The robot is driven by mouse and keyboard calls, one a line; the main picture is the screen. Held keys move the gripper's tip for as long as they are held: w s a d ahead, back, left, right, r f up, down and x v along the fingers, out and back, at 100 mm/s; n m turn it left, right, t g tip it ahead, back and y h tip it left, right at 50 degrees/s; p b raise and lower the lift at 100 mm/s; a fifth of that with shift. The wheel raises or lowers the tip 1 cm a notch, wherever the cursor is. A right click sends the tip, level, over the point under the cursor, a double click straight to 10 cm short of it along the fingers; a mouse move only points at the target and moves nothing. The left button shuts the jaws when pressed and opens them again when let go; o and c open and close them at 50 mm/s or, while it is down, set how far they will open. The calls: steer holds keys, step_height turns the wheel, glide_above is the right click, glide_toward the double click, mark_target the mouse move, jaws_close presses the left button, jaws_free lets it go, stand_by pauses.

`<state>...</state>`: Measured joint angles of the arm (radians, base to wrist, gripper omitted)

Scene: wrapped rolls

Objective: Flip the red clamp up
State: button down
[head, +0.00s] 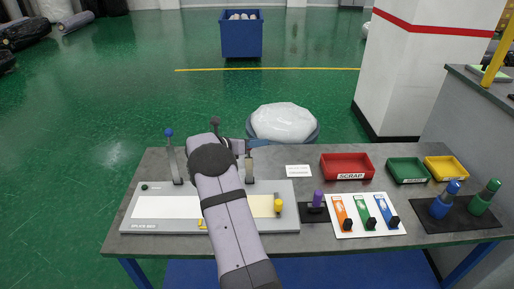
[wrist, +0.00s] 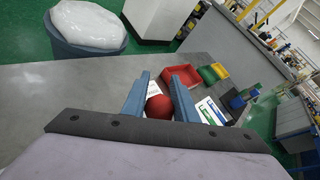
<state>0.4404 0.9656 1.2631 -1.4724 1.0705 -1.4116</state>
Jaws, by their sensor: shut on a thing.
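My gripper (wrist: 163,74) has its two blue fingers around the red ball knob (wrist: 159,106) of the red clamp in the wrist view. In the head view a blue finger of my gripper (head: 258,143) shows beyond my arm, and the red knob is hidden there. A grey clamp post (head: 249,170) stands upright below the fingers, at the back of the splice bed (head: 150,226). Beside it, a blue-knobbed clamp (head: 168,132) and a dark-knobbed clamp (head: 216,121) stand up. My arm covers the middle of the bed.
A yellow knob (head: 278,206) sits on the bed's right part. To the right are a purple-handled tool (head: 318,200), a white board (head: 350,226) with coloured tools, a red scrap bin (head: 346,173), and green and yellow bins. A white-filled tub (head: 284,122) stands behind the table.

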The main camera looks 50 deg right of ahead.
steer(key=shift+w+d+f+n+y+p, duration=0.15)
steer(key=shift+w+d+f+y+p, duration=0.1)
steer(key=shift+f, duration=0.2)
steer(key=shift+w+d+f+n+y+p, duration=0.15)
steer(key=shift+w+f, duration=0.1)
steer(key=shift+f, duration=0.2)
steer(key=shift+w+d+f+y+p, duration=0.1)
steer(key=shift+w+d+y+p, duration=0.25)
steer(key=shift+w+d, duration=0.3)
stand_by(2.9)
steer(key=c, duration=1.4)
jaws_free()
steer(key=shift+w, duration=0.1)
steer(key=shift+w+d+r+g, duration=0.1)
steer(key=shift+d+r+g, duration=0.1)
steer(key=shift+r+g, duration=0.1)
steer(key=shift+f, duration=0.1)
steer(key=shift+a, duration=0.1)
